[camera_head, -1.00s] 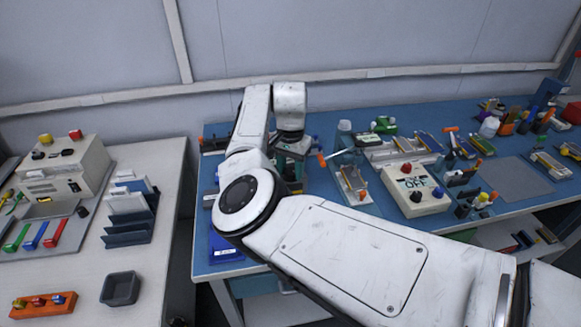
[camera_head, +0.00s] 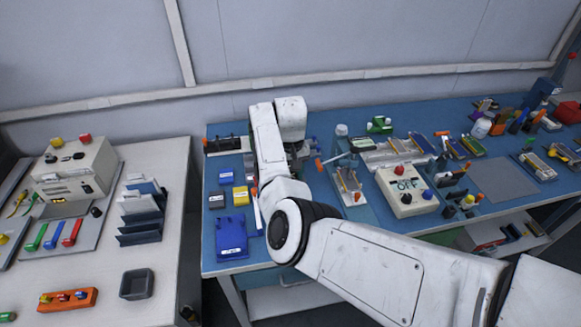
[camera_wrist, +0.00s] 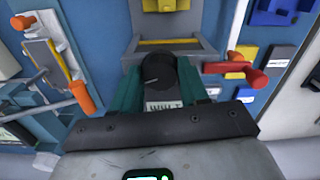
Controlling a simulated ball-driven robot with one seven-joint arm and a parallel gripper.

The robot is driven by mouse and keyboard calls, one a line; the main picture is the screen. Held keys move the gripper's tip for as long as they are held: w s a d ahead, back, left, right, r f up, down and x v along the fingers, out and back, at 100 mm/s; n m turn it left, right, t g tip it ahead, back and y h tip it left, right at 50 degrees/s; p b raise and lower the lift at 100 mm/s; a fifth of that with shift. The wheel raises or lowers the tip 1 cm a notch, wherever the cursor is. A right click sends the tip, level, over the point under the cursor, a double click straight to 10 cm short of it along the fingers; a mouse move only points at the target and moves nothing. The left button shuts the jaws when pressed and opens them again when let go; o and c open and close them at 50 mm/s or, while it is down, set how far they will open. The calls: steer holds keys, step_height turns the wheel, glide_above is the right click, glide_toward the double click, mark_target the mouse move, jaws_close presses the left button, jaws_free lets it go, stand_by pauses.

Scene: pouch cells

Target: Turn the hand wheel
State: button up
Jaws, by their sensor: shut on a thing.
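The hand wheel is most likely the black round knob (camera_wrist: 158,76) in the middle of the wrist view. A label beneath it is only partly readable. My gripper (camera_wrist: 158,68) has its teal fingers on both sides of the knob and is shut on it. Behind the knob is a grey frame with a yellow block (camera_wrist: 165,5). A red lever (camera_wrist: 237,74) sticks out just right of the fingers. In the head view my arm's wrist stands over this spot and hides the knob and most of the gripper.
In the head view a blue tray (camera_head: 231,237) and small yellow and blue blocks lie left of my arm. A control box marked OFF (camera_head: 407,190) stands to the right. An orange-handled tool (camera_wrist: 80,97) lies left of my gripper in the wrist view.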

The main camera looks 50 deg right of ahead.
steer(key=shift+w+r+n+p, duration=0.1)
steer(key=shift+n+p, duration=0.5)
steer(key=shift+n, duration=0.5)
steer(key=o, duration=1.1)
steer(key=shift+c, duration=0.2)
step_height(320, 180, up, 11)
steer(key=b, duration=0.1)
steer(key=shift+f, duration=0.2)
